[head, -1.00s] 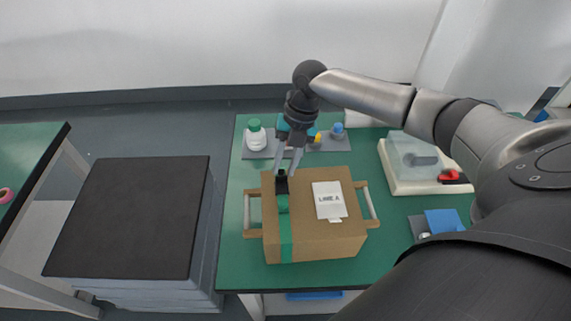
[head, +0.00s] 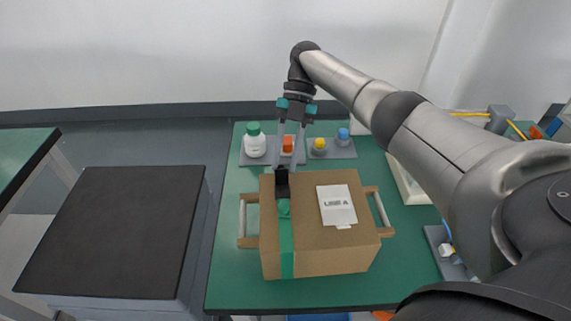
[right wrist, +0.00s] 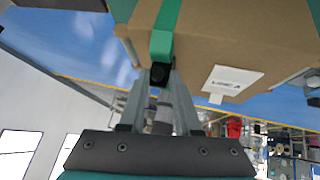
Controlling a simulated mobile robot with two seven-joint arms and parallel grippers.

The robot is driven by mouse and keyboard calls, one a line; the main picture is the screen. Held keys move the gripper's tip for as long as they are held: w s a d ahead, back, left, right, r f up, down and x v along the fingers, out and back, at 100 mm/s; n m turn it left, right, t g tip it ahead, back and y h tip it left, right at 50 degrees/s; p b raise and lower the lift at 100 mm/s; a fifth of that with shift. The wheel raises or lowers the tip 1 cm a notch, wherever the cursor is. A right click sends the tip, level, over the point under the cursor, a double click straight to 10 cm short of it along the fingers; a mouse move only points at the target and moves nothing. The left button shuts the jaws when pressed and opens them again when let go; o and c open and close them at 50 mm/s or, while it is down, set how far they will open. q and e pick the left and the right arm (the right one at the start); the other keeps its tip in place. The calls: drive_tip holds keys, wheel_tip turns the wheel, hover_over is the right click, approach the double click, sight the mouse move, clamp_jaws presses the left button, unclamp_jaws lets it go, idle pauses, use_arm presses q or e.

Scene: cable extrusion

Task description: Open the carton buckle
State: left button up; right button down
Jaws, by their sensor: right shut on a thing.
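A brown carton (head: 345,255) with a white label (head: 338,205) stands on the green table (head: 225,275). A green strap (head: 286,245) runs over its left part and down its front. A black buckle (head: 282,186) sits on the strap near the carton's far edge, with a green piece (head: 284,208) just in front of it. My right gripper (head: 284,168) reaches down from behind and is shut on the black buckle. In the right wrist view the buckle (right wrist: 158,74) lies between the fingertips, beside the green strap (right wrist: 163,35). My left gripper is not in view.
Behind the carton a tray holds a white bottle (head: 255,143), an orange piece (head: 287,144), a yellow piece (head: 319,145) and a blue piece (head: 343,136). A black-topped stack (head: 115,230) stands left of the table. My right arm covers much of the right side.

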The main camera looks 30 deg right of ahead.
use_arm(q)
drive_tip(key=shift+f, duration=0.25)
use_arm(e)
drive_tip(key=c, duration=0.8)
unclamp_jaws()
drive_tip(key=shift+o, duration=0.2)
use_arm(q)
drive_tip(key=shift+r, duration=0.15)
use_arm(e)
drive_tip(key=shift+r, duration=0.1)
